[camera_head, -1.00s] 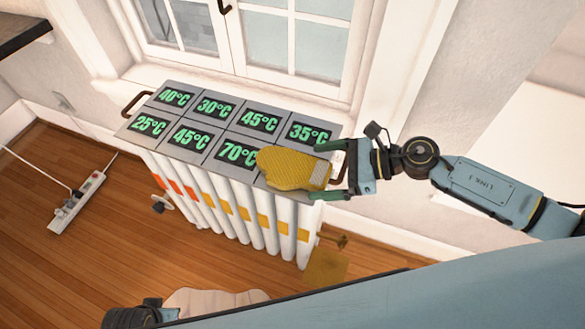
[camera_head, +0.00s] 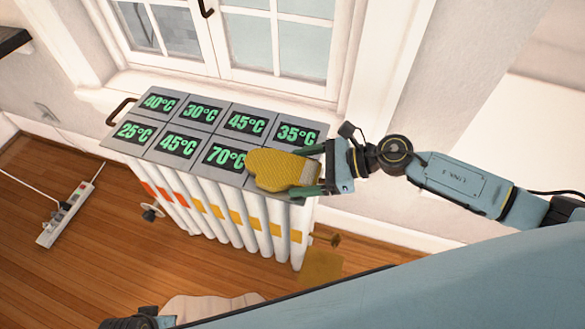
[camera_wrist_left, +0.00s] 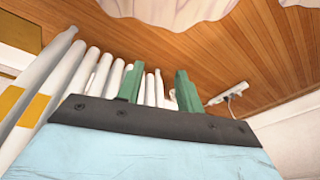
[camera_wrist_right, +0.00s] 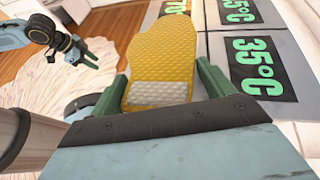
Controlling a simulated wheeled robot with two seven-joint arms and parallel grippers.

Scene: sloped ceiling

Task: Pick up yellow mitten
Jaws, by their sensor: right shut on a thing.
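The yellow mitten (camera_head: 275,168), quilted with a pale cuff, is over the front right of the grey panel top (camera_head: 214,147) of the radiator. It covers the tile right of 70°C. My right gripper (camera_head: 304,171) is shut on its cuff end, one finger on each side. The right wrist view shows the mitten (camera_wrist_right: 160,58) between the fingers (camera_wrist_right: 162,85). I cannot tell whether it is lifted clear of the panel. My left gripper (camera_wrist_left: 158,85) is open and empty in the left wrist view, low in front of the radiator's white tubes.
The panel has several tiles with green temperature readings. A window (camera_head: 278,45) stands behind it. A white power strip (camera_head: 66,215) lies on the wooden floor at the left. A yellow-brown flat thing (camera_head: 320,268) is low beside the radiator's right end.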

